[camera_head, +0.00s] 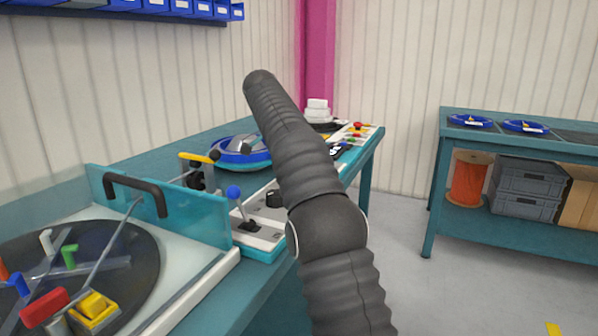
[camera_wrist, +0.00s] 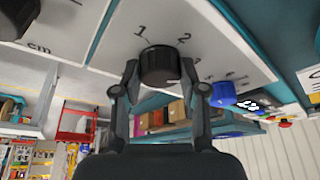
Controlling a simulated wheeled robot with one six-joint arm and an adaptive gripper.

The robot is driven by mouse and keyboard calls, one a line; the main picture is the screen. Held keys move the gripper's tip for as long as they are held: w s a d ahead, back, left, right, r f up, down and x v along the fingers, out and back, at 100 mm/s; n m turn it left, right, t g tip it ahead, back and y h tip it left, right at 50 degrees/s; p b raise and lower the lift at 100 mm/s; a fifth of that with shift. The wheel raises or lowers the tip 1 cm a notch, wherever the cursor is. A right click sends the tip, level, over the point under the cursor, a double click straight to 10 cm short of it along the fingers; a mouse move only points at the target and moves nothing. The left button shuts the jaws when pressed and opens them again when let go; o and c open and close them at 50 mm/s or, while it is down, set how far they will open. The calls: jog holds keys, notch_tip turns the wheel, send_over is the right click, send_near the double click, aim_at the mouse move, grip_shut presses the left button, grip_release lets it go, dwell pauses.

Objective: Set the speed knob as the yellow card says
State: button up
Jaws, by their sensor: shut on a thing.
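The speed knob (camera_wrist: 160,66) is a round black knob on a pale panel in the wrist view. The numbers 1 and 2 show beside it, with smaller, less clear marks towards the right. A thin line runs between the 1 and the knob; I cannot tell where the knob points. My gripper (camera_wrist: 158,78) is shut on the knob, one finger at each side. In the head view my arm hides the gripper. I cannot make out a yellow card for certain in either view.
A second black knob (camera_wrist: 17,14) sits by a "cm" mark.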

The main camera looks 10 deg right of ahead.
jog(key=shift+d+f+m+g, duration=0.1)
jog(key=shift+m+g, duration=0.3)
jog(key=shift+m, duration=0.5)
jog(key=o, duration=1.1)
jog(key=shift+o, duration=0.2)
jog(key=shift+r, duration=0.2)
